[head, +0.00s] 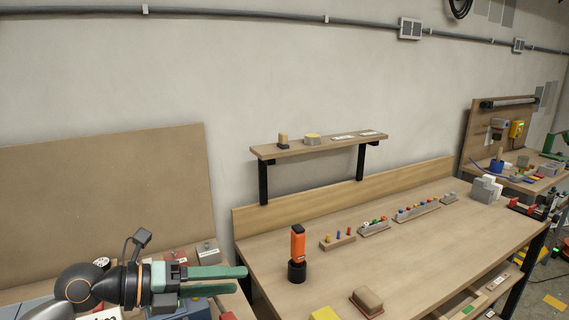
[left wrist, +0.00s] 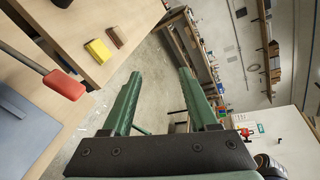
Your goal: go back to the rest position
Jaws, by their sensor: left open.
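My left gripper (head: 240,280) reaches in from the lower left in the head view, with its green fingers apart and pointing right. Its fingers also show in the left wrist view (left wrist: 160,75), spread with nothing between them. The gripper is in front of the left end of the wooden workbench (head: 340,255) and holds nothing. My right gripper is in neither view.
An orange and black tool (head: 297,250) stands upright on the bench near the gripper. A yellow block (head: 325,314) and a brown block (head: 367,300) lie at the front. A wall shelf (head: 320,146) is behind. Boxes crowd below the gripper.

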